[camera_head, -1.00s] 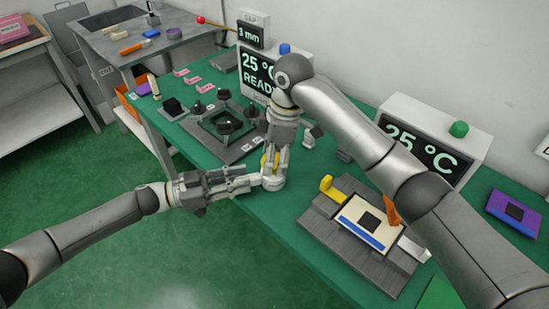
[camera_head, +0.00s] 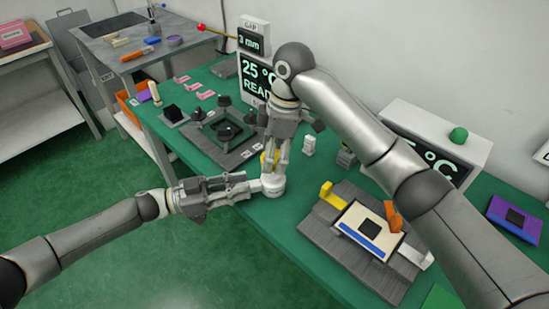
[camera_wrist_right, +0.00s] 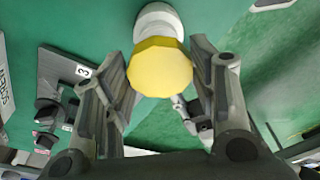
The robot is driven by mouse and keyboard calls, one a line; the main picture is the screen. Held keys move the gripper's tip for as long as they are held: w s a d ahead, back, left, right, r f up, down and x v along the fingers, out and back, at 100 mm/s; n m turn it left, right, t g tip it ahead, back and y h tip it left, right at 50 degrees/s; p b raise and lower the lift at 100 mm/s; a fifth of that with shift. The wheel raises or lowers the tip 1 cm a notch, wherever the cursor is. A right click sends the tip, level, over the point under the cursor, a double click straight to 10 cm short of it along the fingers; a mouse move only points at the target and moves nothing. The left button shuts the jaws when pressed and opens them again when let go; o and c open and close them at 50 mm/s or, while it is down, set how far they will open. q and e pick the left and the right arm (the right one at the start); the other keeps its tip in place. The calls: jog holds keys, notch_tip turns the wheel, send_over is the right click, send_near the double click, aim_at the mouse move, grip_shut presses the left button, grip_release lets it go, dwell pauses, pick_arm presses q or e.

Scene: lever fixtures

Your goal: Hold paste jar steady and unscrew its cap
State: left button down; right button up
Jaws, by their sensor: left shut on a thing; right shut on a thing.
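The white paste jar (camera_head: 272,189) stands on the green table near its front edge. Its yellow cap (camera_wrist_right: 160,68) is on top of it, and the white jar (camera_wrist_right: 157,20) shows beyond it in the right wrist view. My left gripper (camera_head: 256,187) comes in from the left and is shut on the jar's side. My right gripper (camera_head: 273,160) points down from above and is shut on the cap, which its fingers partly hide in the head view. I cannot tell whether the cap is loose on the jar.
A dark fixture with a square frame (camera_head: 222,130) stands behind the jar. A grey ribbed block with a cream plate (camera_head: 350,214) lies to the right. Display boxes (camera_head: 425,125) line the wall. The table's front edge runs beside my left gripper.

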pick_arm(q)
jog(key=c, duration=1.2)
grip_release()
jog(key=shift+o, duration=0.2)
jog(key=shift+a, duration=0.15)
jog(key=v, duration=1.1)
jog(key=shift+a, duration=0.4)
